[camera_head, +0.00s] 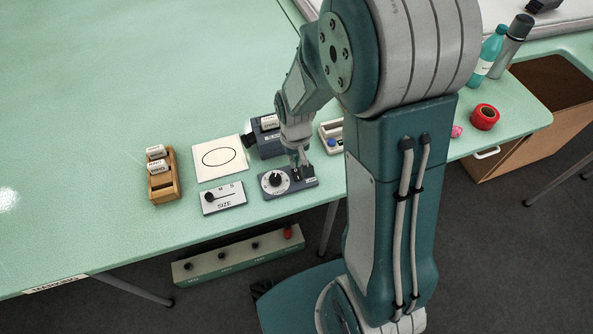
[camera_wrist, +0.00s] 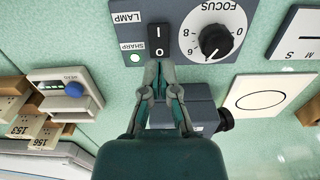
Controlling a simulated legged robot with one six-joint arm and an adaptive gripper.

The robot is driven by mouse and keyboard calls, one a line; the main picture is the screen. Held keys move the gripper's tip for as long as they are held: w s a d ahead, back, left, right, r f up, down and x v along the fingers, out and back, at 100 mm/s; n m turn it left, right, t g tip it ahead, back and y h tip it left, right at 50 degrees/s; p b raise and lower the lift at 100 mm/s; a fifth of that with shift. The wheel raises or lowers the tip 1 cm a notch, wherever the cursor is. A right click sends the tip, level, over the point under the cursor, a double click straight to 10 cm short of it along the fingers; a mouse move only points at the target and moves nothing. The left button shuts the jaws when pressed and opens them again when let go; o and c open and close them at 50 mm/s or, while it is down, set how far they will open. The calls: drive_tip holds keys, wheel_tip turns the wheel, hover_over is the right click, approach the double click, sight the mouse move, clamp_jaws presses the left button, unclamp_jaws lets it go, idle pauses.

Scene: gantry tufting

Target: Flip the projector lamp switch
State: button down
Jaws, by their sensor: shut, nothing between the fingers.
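The projector lamp switch (camera_wrist: 160,38) is a black rocker marked I and O, beside the LAMP label in the wrist view. It sits on a grey control box (camera_head: 297,186) that also carries a FOCUS dial (camera_head: 274,180), seen in the wrist view too (camera_wrist: 212,41). My gripper (camera_wrist: 162,66) is shut and empty, its tips at the O end of the rocker. I cannot tell whether they touch it. In the head view my gripper (camera_head: 302,163) points down over the right part of the box, partly hiding the switch.
A dark projector box (camera_head: 262,147) stands behind the control box. A SIZE slider panel (camera_head: 222,198), a white card with an oval (camera_head: 218,159) and a wooden slide holder (camera_head: 164,189) lie left. The table's front edge is close.

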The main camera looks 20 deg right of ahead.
sight(295, 171)
drive_tip(key=shift+f, duration=1.4)
idle(0.8)
drive_tip(key=shift+r, duration=3.55)
drive_tip(key=shift+r, duration=0.2)
drive_tip(key=s+r+t, duration=0.5)
drive_tip(key=s+r, duration=0.9)
drive_tip(key=r, duration=0.4)
drive_tip(key=shift+r+t, duration=0.3)
drive_tip(key=shift+r, duration=0.05)
